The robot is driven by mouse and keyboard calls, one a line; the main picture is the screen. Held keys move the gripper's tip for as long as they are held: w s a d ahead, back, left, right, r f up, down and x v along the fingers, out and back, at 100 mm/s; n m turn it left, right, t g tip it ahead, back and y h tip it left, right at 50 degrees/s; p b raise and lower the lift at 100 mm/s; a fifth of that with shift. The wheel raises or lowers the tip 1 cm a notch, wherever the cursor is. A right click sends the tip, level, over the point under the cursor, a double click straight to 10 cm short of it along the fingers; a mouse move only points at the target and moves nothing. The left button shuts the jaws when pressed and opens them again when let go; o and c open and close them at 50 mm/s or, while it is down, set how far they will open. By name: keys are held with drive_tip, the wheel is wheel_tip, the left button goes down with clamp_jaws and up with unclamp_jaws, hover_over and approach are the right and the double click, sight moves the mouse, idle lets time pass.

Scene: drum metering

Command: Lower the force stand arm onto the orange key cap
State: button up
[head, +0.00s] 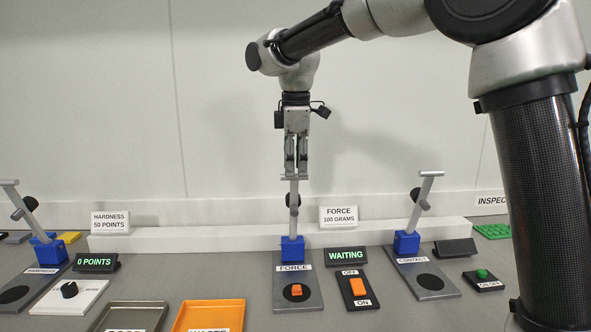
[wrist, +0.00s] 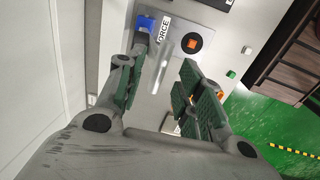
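The force stand has a dark base plate (head: 284,302) labelled FORCE, a blue block (head: 293,250) and a grey arm (head: 293,222) standing almost upright with a crossbar handle on top. The orange key cap (head: 296,291) sits on a black disc at the front of the base, clear of the arm. The cap also shows in the wrist view (wrist: 194,42). My gripper (head: 296,172) points down right at the top of the stand arm. In the wrist view its fingers (wrist: 165,92) are apart, with the grey handle (wrist: 163,65) showing between them. I cannot tell whether they touch it.
A WAITING display (head: 345,254) and an orange OFF/ON switch (head: 358,287) are right of the stand. The contact stand (head: 425,282) is farther right; the hardness stand (head: 30,285) is far left. An orange tray (head: 209,301) and a metal tray (head: 129,306) lie front left.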

drive_tip(key=shift+w+f, duration=0.1)
drive_tip(key=shift+f, duration=0.8)
clamp_jaws()
